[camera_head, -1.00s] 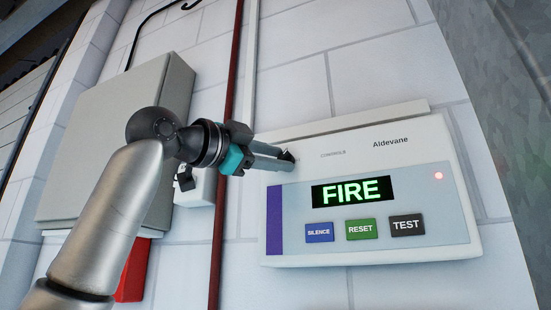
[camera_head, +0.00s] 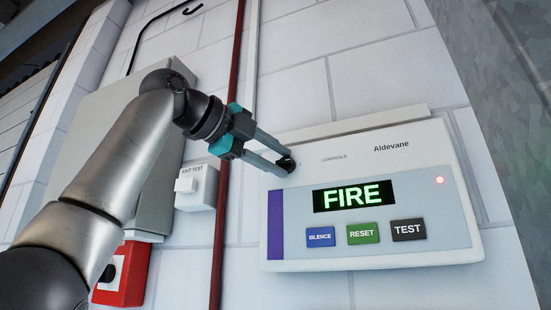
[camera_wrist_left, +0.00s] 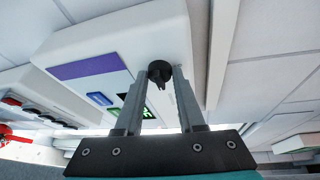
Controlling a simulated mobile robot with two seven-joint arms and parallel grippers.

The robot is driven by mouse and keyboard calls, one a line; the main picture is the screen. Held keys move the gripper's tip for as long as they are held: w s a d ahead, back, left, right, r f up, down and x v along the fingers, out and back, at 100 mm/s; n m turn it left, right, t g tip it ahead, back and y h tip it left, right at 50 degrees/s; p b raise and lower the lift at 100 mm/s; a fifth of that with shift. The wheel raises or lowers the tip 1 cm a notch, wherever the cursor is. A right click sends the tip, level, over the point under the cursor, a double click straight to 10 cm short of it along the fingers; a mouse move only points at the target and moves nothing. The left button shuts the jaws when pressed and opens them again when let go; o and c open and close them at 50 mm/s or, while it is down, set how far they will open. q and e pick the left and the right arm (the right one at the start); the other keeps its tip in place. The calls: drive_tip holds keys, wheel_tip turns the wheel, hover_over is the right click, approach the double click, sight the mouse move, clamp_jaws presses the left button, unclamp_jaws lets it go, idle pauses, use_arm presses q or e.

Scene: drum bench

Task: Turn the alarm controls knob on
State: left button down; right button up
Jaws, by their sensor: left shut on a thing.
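The white Aldevane alarm panel (camera_head: 455,240) is fixed to the wall on the right of the head view. Its lit display reads FIRE (camera_head: 352,195). The black controls knob (camera_wrist_left: 159,70) sits on the panel's upper left, beside the CONTROLS label (camera_head: 334,158). My left gripper (camera_head: 285,164) reaches in from the left and is shut on the knob. In the left wrist view its two fingers (camera_wrist_left: 160,90) lie either side of the knob. The fingers partly hide the knob in the head view. My right gripper is not in view.
Below the display are SILENCE (camera_head: 320,237), RESET (camera_head: 362,233) and TEST (camera_head: 408,229) buttons. A white EXIT TEST box (camera_head: 197,188), a red box (camera_head: 133,283), a grey cabinet (camera_head: 150,205) and a red pipe (camera_head: 228,110) lie left of the panel.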

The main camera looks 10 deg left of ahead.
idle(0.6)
use_arm(q)
drive_tip(key=c, duration=0.5)
unclamp_jaws()
drive_tip(key=b+v, duration=0.1)
drive_tip(key=v, duration=1.4)
drive_tip(key=shift+s+r+b, duration=0.1)
drive_tip(key=shift+s+b, duration=0.05)
drive_tip(key=shift+b, duration=0.25)
